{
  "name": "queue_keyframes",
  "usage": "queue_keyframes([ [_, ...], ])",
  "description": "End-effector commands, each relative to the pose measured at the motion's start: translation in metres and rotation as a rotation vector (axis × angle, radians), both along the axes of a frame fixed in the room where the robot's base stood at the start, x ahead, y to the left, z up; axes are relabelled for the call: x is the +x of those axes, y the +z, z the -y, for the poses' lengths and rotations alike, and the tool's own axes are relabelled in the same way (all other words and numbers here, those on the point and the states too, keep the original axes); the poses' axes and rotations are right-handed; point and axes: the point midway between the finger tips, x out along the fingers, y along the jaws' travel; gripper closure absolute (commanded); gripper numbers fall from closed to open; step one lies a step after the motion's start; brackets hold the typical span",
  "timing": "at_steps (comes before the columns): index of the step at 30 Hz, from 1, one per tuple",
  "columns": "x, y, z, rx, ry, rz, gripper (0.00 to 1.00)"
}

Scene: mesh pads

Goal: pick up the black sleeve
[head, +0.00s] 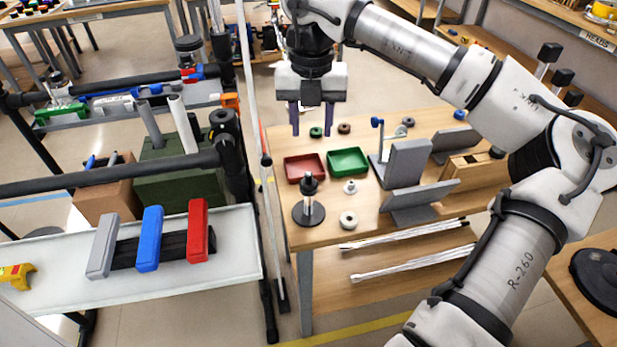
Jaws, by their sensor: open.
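A black sleeve-like piece (309,183) sits at the upper part of a short metal post (317,210), which stands upright on a round black base (299,218) near the left edge of the wooden table. It is the piece that best fits the black sleeve; I cannot tell how it is fixed to the post. My gripper (311,122) points down, open, with its two purple fingers apart and nothing seen between them. In the picture it is above and beyond the post, near the table's far left corner.
A red tray (291,177) and a green tray (361,171) lie just behind the post. Small rings lie around them, including a pale ring (348,220). Grey angled plates (408,160) stand to the right. A shelf cart (180,284) stands left, across a gap.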

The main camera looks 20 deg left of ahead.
Motion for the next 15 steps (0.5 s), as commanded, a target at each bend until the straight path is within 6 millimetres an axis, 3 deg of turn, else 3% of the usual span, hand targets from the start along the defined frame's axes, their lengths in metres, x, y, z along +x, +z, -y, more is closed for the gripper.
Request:
queue_keyframes([
  [7,-0.002,-0.048,-0.001,0.004,0.005,-0.006,0.59],
  [15,-0.002,-0.07,-0.002,0.006,0.006,-0.005,0.59],
])
